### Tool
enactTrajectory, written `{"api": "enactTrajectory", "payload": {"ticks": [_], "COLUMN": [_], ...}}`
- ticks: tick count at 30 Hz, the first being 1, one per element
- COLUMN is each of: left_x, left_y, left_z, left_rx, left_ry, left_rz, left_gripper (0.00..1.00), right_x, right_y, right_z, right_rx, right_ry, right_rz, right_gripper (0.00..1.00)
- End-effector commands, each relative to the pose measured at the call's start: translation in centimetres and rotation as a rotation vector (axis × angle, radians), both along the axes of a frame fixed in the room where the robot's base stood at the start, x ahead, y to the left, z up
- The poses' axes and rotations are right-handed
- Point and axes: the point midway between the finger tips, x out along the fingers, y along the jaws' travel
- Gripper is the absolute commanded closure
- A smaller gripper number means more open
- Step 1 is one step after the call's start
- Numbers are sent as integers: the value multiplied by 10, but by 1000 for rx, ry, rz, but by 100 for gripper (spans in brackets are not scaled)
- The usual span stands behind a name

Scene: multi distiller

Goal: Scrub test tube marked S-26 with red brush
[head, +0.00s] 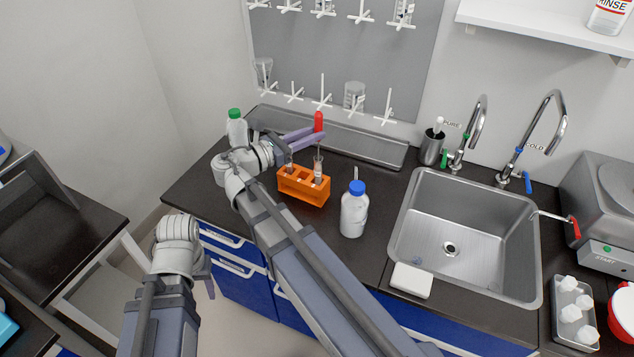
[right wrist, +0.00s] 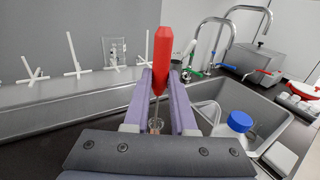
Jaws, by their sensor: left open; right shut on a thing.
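My right gripper (head: 318,136) is shut on the red brush (head: 319,121) above the orange rack (head: 303,188). In the right wrist view the brush's red handle (right wrist: 162,60) stands upright between the purple fingers, its thin stem running down. A clear test tube (head: 318,168) stands in the rack's right part, directly below the brush; the stem appears to enter its mouth, but how deep is unclear. Another tube (head: 290,166) seems to stand at the rack's left, partly behind my gripper. I cannot read S-26 on either. My left gripper (head: 209,277) is open and empty, low at the left, off the counter.
A blue-capped bottle (head: 354,212) stands right of the rack, and a green-capped bottle (head: 237,128) behind my right wrist. The sink (head: 452,240) is further right. A drying rack with white pegs (head: 345,60) hangs behind, over a metal tray (head: 375,148).

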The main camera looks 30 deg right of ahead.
Motion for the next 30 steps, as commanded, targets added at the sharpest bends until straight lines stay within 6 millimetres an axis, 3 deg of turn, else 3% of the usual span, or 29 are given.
{"api": "enactTrajectory", "payload": {"ticks": [1, 3, 8, 14, 24, 30], "left_x": [0, 0, 0, 0, 0, 0], "left_y": [0, 0, 0, 0, 0, 0], "left_z": [-14, -23, -33, -26, 14, 14], "left_rx": [0, 0, 0, 0, 0, 0], "left_ry": [0, 0, 0, 0, 0, 0], "left_rz": [0, 0, 0, 0, 0, 0], "left_gripper": [50, 50, 50, 50, 50, 50], "right_x": [1, 2, 2, 2, 0, 0], "right_y": [1, 1, 2, 3, 6, 7], "right_z": [-14, -23, -33, -26, 14, 14], "right_rx": [0, 0, 0, 0, 0, 0], "right_ry": [0, 0, 0, 0, 0, 0], "right_rz": [0, 0, 0, 0, 1, 0], "right_gripper": [100, 100, 100, 100, 100, 100]}}
